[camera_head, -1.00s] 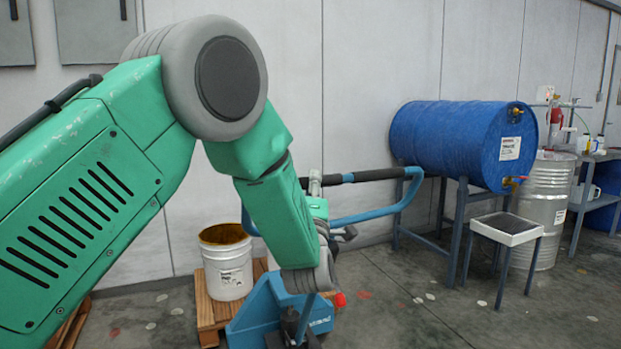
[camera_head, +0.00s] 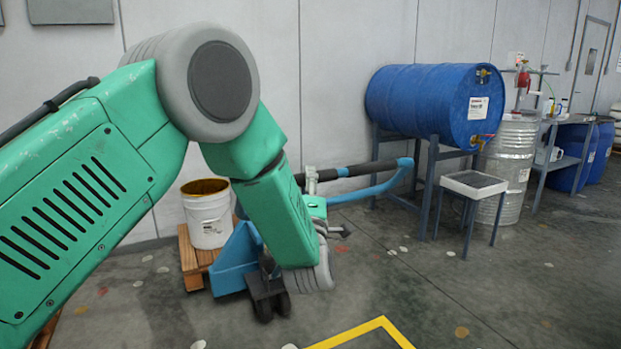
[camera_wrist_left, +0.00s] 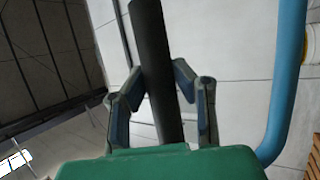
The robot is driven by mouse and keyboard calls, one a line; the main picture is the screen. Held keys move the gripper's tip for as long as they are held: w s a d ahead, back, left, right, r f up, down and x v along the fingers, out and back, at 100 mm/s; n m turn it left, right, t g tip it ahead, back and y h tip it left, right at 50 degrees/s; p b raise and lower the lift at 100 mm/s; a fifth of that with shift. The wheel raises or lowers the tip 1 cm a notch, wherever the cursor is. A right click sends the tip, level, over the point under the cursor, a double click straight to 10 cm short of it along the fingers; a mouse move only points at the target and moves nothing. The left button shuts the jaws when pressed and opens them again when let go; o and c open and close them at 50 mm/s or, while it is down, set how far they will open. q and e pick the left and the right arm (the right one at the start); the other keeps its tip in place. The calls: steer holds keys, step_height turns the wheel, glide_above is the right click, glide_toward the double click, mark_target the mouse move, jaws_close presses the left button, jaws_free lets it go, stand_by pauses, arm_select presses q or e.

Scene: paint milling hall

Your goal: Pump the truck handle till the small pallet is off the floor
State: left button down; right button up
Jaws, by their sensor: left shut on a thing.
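The blue pallet truck (camera_head: 237,262) stands at the wooden small pallet (camera_head: 190,262), with its dark wheels (camera_head: 268,298) on the floor. I cannot tell whether the pallet touches the floor. A white bucket (camera_head: 208,220) with a brown top stands on it. The truck's blue handle (camera_head: 375,190) leans low to the right, with a black grip bar (camera_head: 355,170). My left gripper (camera_head: 311,180) is shut on this bar, partly hidden by my forearm. In the left wrist view its fingers (camera_wrist_left: 163,92) are on both sides of the black bar (camera_wrist_left: 157,60). My right gripper is out of sight.
A blue drum (camera_head: 420,103) lies on a stand at the right, with a tray table (camera_head: 474,183) and a metal drum (camera_head: 508,165) beside it. The wall is close behind. The floor in front is clear, with a yellow line (camera_head: 360,333).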

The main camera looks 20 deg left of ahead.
arm_select(q)
steer(key=shift+s+a+f, duration=0.1)
steer(key=shift+a+f, duration=0.1)
steer(key=shift+f, duration=0.25)
steer(key=c, duration=1.3)
jaws_free()
steer(key=shift+a, duration=0.1)
steer(key=shift+r, duration=0.15)
steer(key=shift+s+d, duration=0.2)
steer(key=shift+d, duration=0.1)
steer(key=v, duration=1.1)
steer(key=shift+f, duration=0.25)
steer(key=shift+s, duration=0.1)
